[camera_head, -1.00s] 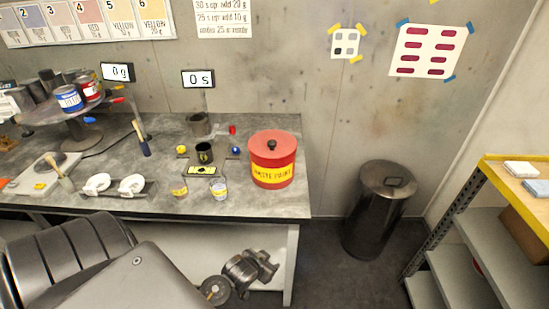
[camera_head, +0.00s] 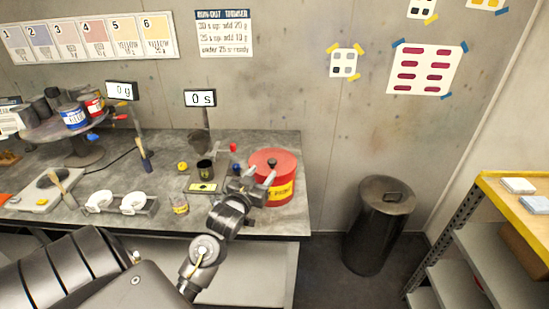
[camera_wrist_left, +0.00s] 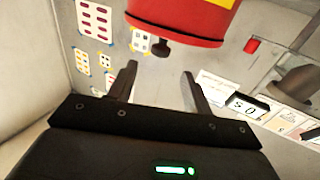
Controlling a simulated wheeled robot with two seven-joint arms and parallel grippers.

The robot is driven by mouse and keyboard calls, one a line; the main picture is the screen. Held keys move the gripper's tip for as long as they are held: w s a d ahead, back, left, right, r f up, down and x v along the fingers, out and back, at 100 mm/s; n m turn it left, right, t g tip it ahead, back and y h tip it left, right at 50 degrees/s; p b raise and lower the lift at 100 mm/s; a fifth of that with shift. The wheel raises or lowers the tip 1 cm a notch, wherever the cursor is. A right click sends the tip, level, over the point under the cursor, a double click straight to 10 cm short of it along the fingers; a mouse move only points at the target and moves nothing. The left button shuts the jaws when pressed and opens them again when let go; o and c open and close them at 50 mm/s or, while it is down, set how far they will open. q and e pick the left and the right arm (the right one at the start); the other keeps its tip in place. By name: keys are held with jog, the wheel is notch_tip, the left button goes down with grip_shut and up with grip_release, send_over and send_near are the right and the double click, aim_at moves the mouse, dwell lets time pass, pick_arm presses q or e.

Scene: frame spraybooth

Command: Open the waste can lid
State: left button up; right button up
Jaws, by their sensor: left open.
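The red waste can (camera_head: 292,184) with a yellow label stands at the right end of the grey workbench. Its red lid (camera_head: 287,158) is on, with a dark knob (camera_head: 273,163) on top. My left gripper (camera_head: 262,179) is open and empty at the can's front left, covering part of the label. In the left wrist view, which is upside down, the can (camera_wrist_left: 205,17) is at the top and the knob (camera_wrist_left: 160,48) lies just beyond the open fingertips (camera_wrist_left: 159,70), roughly between them in the picture. I see no contact with the knob. My right gripper is not in view.
A dark metal bin (camera_head: 378,228) stands on the floor to the right. A shelf unit (camera_head: 497,195) is at the far right. The wall is behind the can.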

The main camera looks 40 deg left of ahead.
aim_at(273, 159)
pick_arm(q)
jog(key=p+x, duration=0.2)
jog(key=x, duration=0.6)
jog(key=shift+w+a, duration=0.1)
jog(key=shift+w, duration=0.3)
jog(key=shift+w+a+f+p, duration=0.15)
jog(key=shift+w+p, duration=0.15)
jog(key=shift+w, duration=0.3)
jog(key=shift+c, duration=0.4)
grip_shut()
